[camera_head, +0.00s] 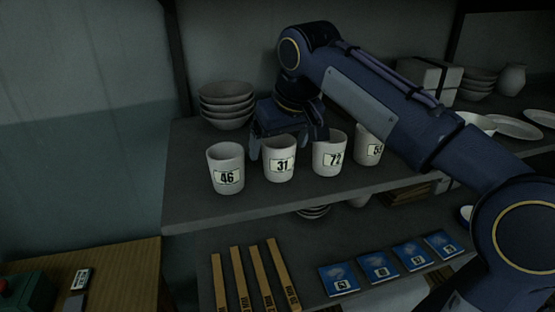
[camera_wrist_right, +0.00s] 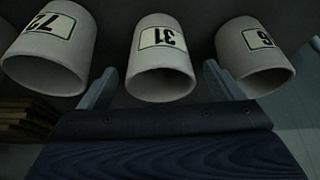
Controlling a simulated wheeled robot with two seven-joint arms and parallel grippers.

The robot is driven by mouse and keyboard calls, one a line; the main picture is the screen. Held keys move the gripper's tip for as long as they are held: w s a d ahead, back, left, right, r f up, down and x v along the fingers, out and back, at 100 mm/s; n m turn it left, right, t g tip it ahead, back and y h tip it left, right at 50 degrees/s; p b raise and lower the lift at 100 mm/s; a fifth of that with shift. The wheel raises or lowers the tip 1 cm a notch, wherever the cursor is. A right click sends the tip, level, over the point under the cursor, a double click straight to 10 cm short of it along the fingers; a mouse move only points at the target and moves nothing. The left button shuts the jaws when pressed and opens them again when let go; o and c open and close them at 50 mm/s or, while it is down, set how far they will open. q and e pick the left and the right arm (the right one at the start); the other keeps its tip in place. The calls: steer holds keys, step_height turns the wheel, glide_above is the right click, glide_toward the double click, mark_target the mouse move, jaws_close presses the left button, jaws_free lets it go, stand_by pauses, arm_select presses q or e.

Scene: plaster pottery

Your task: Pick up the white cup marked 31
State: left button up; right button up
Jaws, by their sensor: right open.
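The white cup marked 31 (camera_head: 279,164) stands upright on the upper shelf, between the cup marked 46 (camera_head: 226,171) and the cup marked 72 (camera_head: 329,155). My right gripper (camera_head: 287,146) comes down over it from behind and above in the head view. In the right wrist view the cup marked 31 (camera_wrist_right: 163,62) appears upside down, between and beyond the two open fingers (camera_wrist_right: 163,86). The fingers are apart, with nothing held. I cannot tell whether they touch the cup. My left gripper is not in view.
A fourth cup (camera_head: 368,145) stands at the right, partly behind my arm. Stacked bowls (camera_head: 226,105) stand behind the cups. The shelf's front edge (camera_head: 300,204) is close to the cups. Wooden strips (camera_head: 250,277) and blue packets (camera_head: 379,268) lie on the lower shelf.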

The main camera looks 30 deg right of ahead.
steer(key=x, duration=0.4)
steer(key=shift+s, duration=0.1)
steer(key=c, duration=1.2)
